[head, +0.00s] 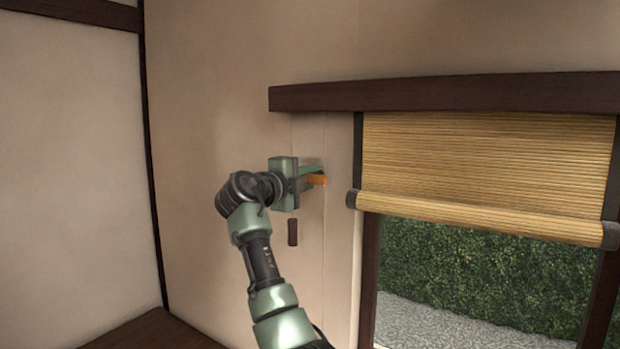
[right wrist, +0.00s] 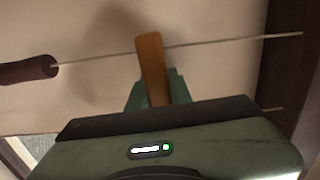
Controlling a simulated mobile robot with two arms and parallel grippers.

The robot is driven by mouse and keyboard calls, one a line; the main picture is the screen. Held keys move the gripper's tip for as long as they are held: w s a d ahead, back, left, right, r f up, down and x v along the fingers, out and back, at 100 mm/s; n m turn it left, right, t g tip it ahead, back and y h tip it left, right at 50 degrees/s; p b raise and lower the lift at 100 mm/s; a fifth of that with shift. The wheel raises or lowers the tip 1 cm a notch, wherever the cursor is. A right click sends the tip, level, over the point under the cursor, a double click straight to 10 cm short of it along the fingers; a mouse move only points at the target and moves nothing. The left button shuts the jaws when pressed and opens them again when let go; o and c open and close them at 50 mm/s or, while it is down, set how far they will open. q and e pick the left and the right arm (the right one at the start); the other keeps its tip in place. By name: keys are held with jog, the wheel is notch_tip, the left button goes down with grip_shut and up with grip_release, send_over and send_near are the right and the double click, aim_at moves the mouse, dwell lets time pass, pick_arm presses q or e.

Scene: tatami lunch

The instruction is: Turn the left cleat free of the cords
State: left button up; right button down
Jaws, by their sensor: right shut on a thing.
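The left cleat (head: 317,180), an orange-brown wooden piece, sticks out from the wall left of the window. My right gripper (head: 310,175) is shut on it. In the right wrist view the cleat (right wrist: 152,60) stands up between the green fingers (right wrist: 152,93). A thin cord (right wrist: 225,42) shows on both sides of the cleat; whether it is hooked on it I cannot tell. A dark brown pull (right wrist: 28,70) hangs on this cord, below the gripper in the head view (head: 292,232). A second cord (right wrist: 272,109) is mostly hidden behind my gripper. My left gripper is out of view.
A bamboo blind (head: 485,165) is partly rolled up over the window to the right. A dark beam (head: 440,93) runs above it. The wall (head: 200,150) left of my arm is bare.

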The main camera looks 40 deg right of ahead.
jog(key=shift+f+n, duration=0.15)
jog(key=shift+n, duration=0.15)
jog(key=n+b, duration=0.1)
jog(key=n, duration=0.1)
jog(key=shift+n, duration=0.4)
jog(key=n, duration=0.4)
jog(key=shift+n, duration=0.3)
jog(key=n, duration=0.4)
jog(key=shift+n, duration=0.3)
jog(key=n, duration=0.4)
jog(key=shift+n, duration=0.7)
jog(key=c, duration=1.3)
grip_release()
